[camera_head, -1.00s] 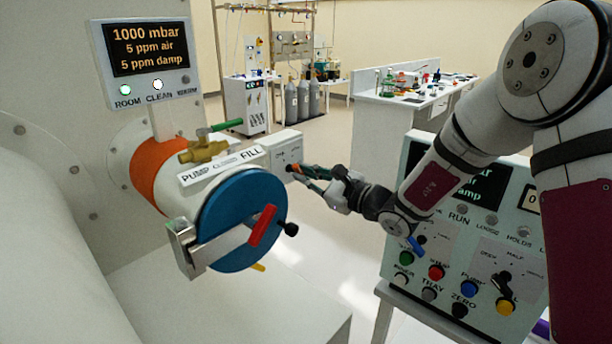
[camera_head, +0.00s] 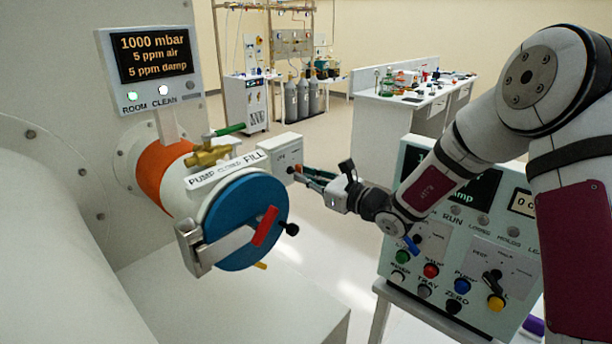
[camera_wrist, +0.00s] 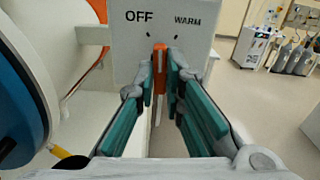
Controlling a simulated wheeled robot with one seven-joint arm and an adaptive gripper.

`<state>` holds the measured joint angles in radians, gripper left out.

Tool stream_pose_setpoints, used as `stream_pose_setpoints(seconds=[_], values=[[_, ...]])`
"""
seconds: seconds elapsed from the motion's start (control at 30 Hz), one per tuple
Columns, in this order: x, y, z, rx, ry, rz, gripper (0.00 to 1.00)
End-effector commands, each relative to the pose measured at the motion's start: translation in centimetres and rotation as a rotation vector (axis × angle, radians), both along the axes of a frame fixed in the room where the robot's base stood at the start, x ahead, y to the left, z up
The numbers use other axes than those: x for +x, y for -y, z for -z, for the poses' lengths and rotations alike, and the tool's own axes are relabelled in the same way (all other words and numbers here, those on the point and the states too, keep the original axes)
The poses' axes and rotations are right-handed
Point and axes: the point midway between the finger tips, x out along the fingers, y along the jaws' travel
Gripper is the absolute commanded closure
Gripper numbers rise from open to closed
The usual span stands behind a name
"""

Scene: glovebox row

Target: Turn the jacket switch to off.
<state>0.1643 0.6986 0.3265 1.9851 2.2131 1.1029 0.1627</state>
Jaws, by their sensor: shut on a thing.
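The jacket switch is an orange knob (camera_wrist: 160,68) on the front of a white box (camera_wrist: 195,48) marked OFF at left and WARM at right. In the wrist view my gripper (camera_wrist: 165,72) has its two teal-padded fingers closed on either side of the knob. The knob stands roughly upright between the two marks; its exact setting is hard to tell, as the fingers hide part of it. In the head view my gripper (camera_head: 302,174) reaches from the right to the white box (camera_head: 284,152) beside the chamber, and the knob is mostly hidden.
A blue round door (camera_head: 235,222) with a red handle (camera_head: 264,226) closes the chamber just left of the switch box. A brass valve with a green lever (camera_head: 224,130) sits above. A control panel (camera_head: 440,255) stands below my arm at right. Open floor lies beyond.

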Motion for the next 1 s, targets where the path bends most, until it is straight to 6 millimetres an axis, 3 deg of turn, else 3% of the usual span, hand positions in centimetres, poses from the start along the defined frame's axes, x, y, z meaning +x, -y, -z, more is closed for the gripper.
stream_pose_setpoints(seconds=[0.67,0.7,0.77,1.0], values=[[-0.06,-0.01,0.14,0.049,-0.067,-0.001,1.00],[-0.06,-0.01,0.15,0.049,-0.067,-0.001,0.86],[-0.05,0.00,0.14,0.048,-0.067,-0.001,0.72],[-0.02,0.00,0.06,0.050,-0.065,-0.001,0.70]])
